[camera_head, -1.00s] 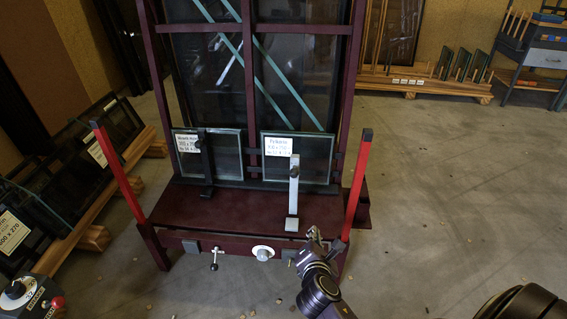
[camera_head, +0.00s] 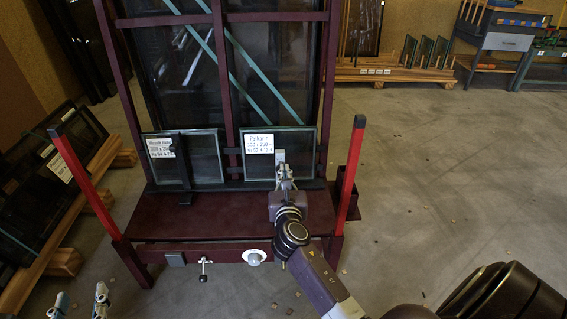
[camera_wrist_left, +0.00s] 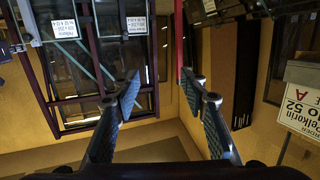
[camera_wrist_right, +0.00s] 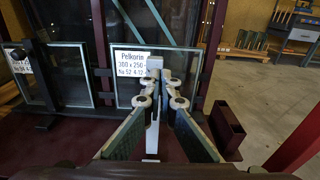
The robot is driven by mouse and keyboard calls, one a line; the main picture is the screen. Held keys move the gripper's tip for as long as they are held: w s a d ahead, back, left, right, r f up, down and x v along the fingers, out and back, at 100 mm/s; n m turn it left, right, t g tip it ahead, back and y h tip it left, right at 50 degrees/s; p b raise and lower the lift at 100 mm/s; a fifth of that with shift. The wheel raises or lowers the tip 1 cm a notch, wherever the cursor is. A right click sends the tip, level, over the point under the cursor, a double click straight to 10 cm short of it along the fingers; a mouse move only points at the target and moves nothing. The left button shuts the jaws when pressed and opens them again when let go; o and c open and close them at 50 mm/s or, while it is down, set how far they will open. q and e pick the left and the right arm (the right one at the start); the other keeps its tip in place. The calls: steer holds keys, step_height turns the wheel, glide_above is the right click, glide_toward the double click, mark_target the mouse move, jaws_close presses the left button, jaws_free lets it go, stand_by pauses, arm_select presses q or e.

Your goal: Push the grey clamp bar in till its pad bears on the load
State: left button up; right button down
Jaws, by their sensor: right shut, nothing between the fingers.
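The grey clamp bar (camera_head: 281,156) stands upright in front of the right-hand glass unit (camera_head: 305,150), labelled Pelkorin; its top also shows in the right wrist view (camera_wrist_right: 155,63). My right gripper (camera_head: 285,182) is shut with nothing between its fingers. Its fingertips (camera_wrist_right: 158,88) are at the near side of the bar, seemingly against it. They hide the bar's middle, and I cannot tell whether its pad touches the glass. My left gripper (camera_head: 79,300) is open and empty at the lower left, away from the frame, with fingertips apart in the left wrist view (camera_wrist_left: 160,80).
A second glass unit (camera_head: 207,158) stands to the left behind a dark clamp bar (camera_head: 182,165). Red posts (camera_head: 347,165) (camera_head: 80,170) flank the dark red ledge (camera_head: 160,215). A knob (camera_head: 254,257) and small lever (camera_head: 204,265) sit on its front.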

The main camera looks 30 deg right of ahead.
mark_target(283, 155)
steer(key=b+x, duration=0.2)
steer(key=x, duration=0.4)
steer(key=shift+w+d, duration=0.1)
steer(key=shift+w, duration=0.05)
arm_select(q)
step_height(283, 155, up, 12)
steer(key=s+d+t+h, duration=0.1)
steer(key=t+h, duration=0.1)
steer(key=t, duration=0.4)
steer(key=shift+d+r, duration=0.15)
steer(key=shift+r, duration=0.05)
arm_select(e)
steer(key=shift+w+d, duration=0.1)
